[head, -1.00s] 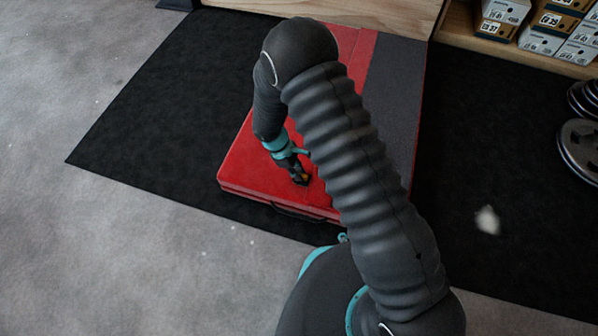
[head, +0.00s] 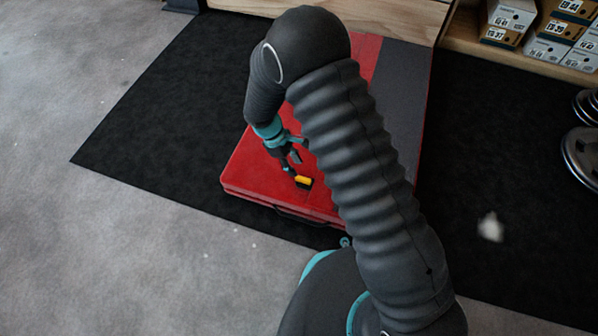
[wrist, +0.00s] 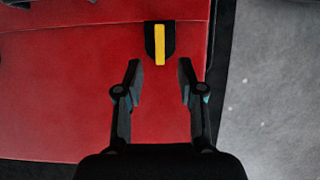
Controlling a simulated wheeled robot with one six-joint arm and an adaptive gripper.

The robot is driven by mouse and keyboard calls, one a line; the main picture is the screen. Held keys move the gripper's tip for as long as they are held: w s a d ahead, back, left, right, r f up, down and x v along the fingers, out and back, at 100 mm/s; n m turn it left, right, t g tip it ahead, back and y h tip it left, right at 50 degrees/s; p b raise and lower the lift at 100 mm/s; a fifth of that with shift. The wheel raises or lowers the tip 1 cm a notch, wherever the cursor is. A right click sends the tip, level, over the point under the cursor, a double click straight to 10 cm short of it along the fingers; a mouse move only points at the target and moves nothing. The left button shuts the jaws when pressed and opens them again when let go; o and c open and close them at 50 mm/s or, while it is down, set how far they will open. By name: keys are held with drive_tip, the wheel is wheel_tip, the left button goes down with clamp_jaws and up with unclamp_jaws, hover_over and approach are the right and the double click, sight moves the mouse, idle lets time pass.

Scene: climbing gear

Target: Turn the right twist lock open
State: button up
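A twist lock (wrist: 160,45) with a yellow bar on a black plate sits on the red pad (wrist: 60,90) in the wrist view. Its bar lies lengthwise along the plate. The lock also shows in the head view (head: 304,182), near the pad's front edge. My gripper (wrist: 159,70) is open and empty. Its two fingers are apart, and the lock lies beyond the gap between their tips, with no contact visible. In the head view my gripper (head: 289,164) is just behind and above the lock. My arm hides part of the pad, and I see no second lock clearly.
The pad lies on a black mat (head: 150,110) over a grey floor (head: 100,250). A wooden board (head: 370,15) stands behind it. Shoe boxes (head: 550,40) on a shelf and weight plates (head: 582,155) are at the right. The pad around the lock is clear.

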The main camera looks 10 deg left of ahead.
drive_tip(key=shift+v, duration=2.65)
drive_tip(key=s+d+r+m+t+y+p, duration=0.1)
drive_tip(key=s+d+r+m, duration=0.4)
drive_tip(key=d+r, duration=0.6)
drive_tip(key=s+d+r+m+t+y+p, duration=0.2)
drive_tip(key=s+d+r+m, duration=0.3)
drive_tip(key=d+r, duration=0.5)
drive_tip(key=s+d+r+m+t+y+p, duration=0.1)
drive_tip(key=s+d+r+m+t+p, duration=0.2)
drive_tip(key=s+d+r+m, duration=0.3)
drive_tip(key=d+r, duration=0.3)
drive_tip(key=r, duration=0.4)
drive_tip(key=d+r+m+p, duration=0.1)
drive_tip(key=d+r, duration=0.1)
drive_tip(key=r, duration=0.5)
drive_tip(key=shift+d+r+y, duration=0.15)
drive_tip(key=shift+d+y, duration=0.15)
drive_tip(key=shift+d, duration=0.1)
